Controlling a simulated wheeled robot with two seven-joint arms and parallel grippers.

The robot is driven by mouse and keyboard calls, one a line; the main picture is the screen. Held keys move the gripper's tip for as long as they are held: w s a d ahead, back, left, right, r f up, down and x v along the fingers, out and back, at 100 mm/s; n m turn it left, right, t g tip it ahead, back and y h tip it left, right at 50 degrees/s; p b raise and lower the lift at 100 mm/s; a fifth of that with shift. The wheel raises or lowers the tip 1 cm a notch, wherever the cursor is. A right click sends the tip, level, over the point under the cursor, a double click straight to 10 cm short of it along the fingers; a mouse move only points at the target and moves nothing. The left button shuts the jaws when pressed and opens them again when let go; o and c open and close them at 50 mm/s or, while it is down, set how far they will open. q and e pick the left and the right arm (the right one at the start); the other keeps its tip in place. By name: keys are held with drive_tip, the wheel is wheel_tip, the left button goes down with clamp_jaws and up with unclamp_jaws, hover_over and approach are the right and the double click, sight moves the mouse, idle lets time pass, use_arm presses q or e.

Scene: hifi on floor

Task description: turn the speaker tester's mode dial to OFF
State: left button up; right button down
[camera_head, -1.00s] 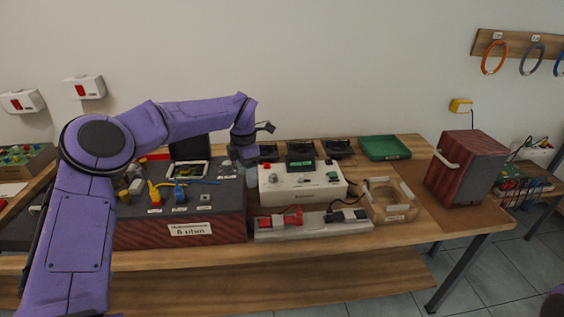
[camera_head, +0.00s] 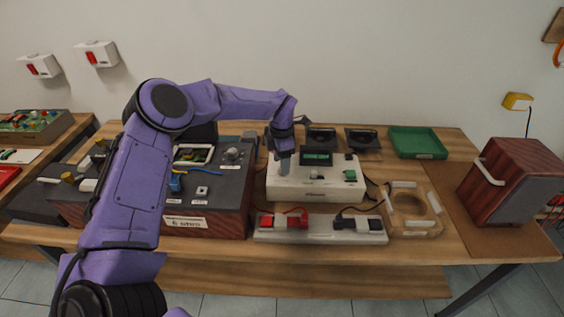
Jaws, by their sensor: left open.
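The speaker tester (camera_head: 318,186) is a white box with a dark green display (camera_head: 316,157) and a green part and small black parts on its right side. It stands on the wooden bench. My left gripper (camera_head: 284,166) is open and points down over the left part of the tester's top. The gripper hides that area, so I cannot see the mode dial or whether the fingers touch it. My right gripper is not in view.
A grey strip with red and black clips (camera_head: 320,229) lies in front of the tester. A dark-topped box (camera_head: 221,190) stands at its left. A wooden ring frame (camera_head: 413,212), a green tray (camera_head: 417,142) and a wooden speaker box (camera_head: 513,181) are at the right.

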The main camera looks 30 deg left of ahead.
use_arm(q)
drive_tip(key=f, duration=0.1)
drive_tip(key=w+f, duration=0.1)
drive_tip(key=f, duration=0.1)
drive_tip(key=shift+w, duration=0.15)
drive_tip(key=shift+s+r, duration=0.3)
drive_tip(key=shift+s, duration=0.05)
drive_tip(key=c, duration=1)
drive_tip(key=shift+c, duration=0.2)
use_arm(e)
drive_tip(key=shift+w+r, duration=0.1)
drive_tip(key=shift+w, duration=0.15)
use_arm(q)
drive_tip(key=shift+f, duration=0.1)
